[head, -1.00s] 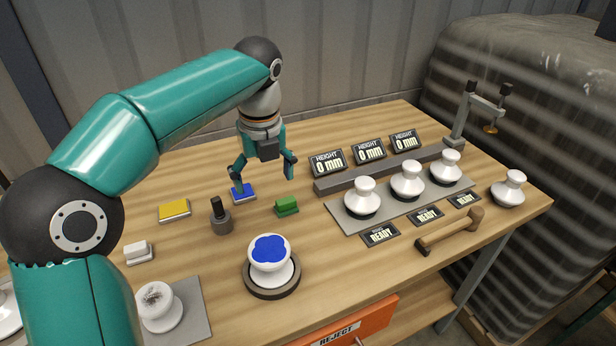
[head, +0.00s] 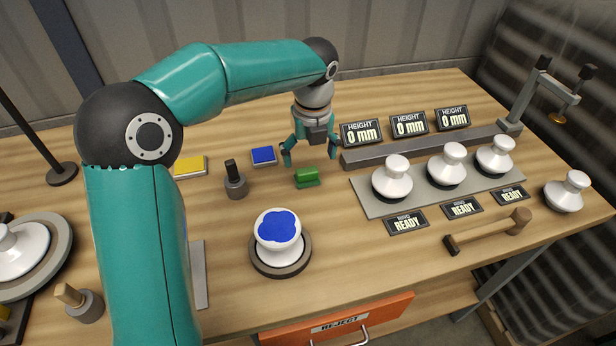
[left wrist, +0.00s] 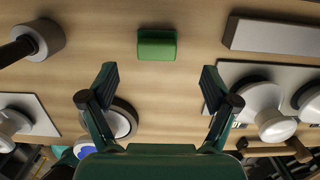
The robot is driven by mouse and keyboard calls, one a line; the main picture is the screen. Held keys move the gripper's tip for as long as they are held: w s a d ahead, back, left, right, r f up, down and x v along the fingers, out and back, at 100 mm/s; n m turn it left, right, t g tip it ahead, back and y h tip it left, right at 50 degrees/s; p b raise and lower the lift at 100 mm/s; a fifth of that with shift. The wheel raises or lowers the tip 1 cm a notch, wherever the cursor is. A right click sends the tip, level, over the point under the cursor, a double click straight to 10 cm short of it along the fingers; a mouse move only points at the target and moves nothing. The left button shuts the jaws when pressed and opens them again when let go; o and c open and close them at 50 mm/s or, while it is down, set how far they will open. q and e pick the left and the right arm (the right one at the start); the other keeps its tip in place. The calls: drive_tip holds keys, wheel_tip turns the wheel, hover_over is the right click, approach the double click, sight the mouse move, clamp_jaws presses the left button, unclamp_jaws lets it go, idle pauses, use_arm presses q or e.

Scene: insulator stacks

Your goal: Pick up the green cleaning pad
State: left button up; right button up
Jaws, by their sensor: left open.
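The green cleaning pad (head: 307,177) lies on the wooden table, left of the grey plate with the white insulators. It also shows at the top middle of the left wrist view (left wrist: 157,45). My left gripper (head: 309,164) is open and empty, above the table and close over the pad in the head view. In the left wrist view its two fingers (left wrist: 155,85) are spread wide, and the pad lies beyond their tips, roughly in line with the gap between them. My right gripper does not show.
A blue-topped insulator (head: 278,231) stands in front. A grey bar (head: 420,150) and height displays are to the right. A mallet (head: 488,231) lies front right.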

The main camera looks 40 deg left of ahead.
sight(307, 170)
use_arm(q)
drive_tip(key=shift+w+a+f, duration=0.1)
drive_tip(key=shift+a+f, duration=0.15)
drive_tip(key=shift+f, duration=1.3)
drive_tip(key=shift+a+f, duration=0.2)
drive_tip(key=shift+f, duration=1.3)
drive_tip(key=c, duration=1.2)
drive_tip(key=shift+c, duration=0.2)
drive_tip(key=shift+r, duration=0.15)
wheel_tip(307, 170, up, 20)
drive_tip(key=p, duration=0.3)
drive_tip(key=o, duration=0.4)
drive_tip(key=shift+c, duration=1.3)
